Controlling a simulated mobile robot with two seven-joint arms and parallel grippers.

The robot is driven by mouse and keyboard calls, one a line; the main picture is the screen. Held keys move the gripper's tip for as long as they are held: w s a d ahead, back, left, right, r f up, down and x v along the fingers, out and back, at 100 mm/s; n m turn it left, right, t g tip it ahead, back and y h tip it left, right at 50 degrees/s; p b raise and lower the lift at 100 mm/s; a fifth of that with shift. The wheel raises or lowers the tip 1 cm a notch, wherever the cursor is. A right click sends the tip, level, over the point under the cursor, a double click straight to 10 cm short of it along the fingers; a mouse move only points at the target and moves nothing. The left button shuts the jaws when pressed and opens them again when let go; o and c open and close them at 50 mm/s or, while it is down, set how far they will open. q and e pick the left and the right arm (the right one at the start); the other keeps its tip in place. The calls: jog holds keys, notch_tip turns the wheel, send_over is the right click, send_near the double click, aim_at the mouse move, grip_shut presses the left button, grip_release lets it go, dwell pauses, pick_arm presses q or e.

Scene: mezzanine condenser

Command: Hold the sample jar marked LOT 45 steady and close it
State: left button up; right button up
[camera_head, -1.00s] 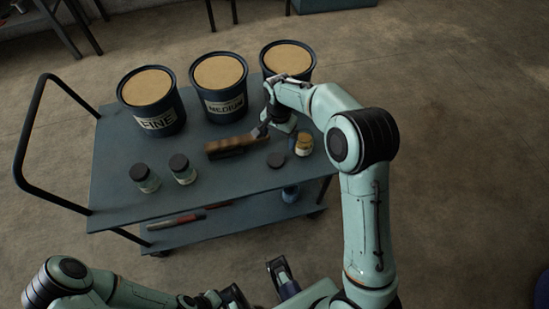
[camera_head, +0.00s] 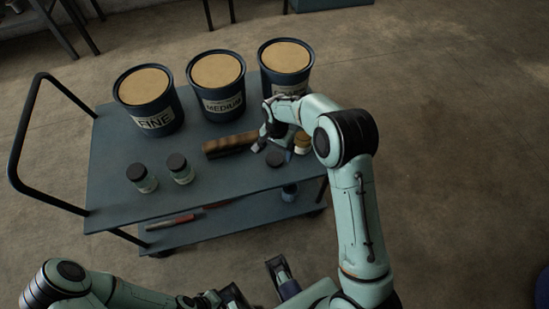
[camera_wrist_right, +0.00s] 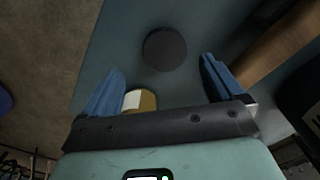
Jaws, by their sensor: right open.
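A small jar (camera_head: 302,143) with yellowish contents stands at the right side of the cart top; no lid shows on it. It also shows in the right wrist view (camera_wrist_right: 146,100), partly behind the left finger and palm edge. Its lot marking is not readable. A dark round lid (camera_head: 275,158) lies flat on the cart, left of and nearer than this jar; it shows in the right wrist view (camera_wrist_right: 165,49). My right gripper (camera_head: 267,147) is open and empty above the cart, with the lid ahead between its fingers. My left gripper (camera_head: 258,283) is low at the bottom edge, its jaws unclear.
Two jars with dark lids (camera_head: 142,178) (camera_head: 180,168) stand left on the cart (camera_head: 115,205). A brown, wooden-looking piece (camera_head: 230,145) lies beside my right gripper. Buckets marked FINE (camera_head: 150,105) and MEDIUM (camera_head: 219,92), plus a third (camera_head: 285,65), line the back.

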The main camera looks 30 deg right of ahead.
aim_at(274, 158)
jog(key=f, duration=0.5)
jog(key=shift+w+a+f, duration=0.1)
jog(key=shift+w+a, duration=0.1)
jog(key=shift+w, duration=0.1)
jog(key=c, duration=1.1)
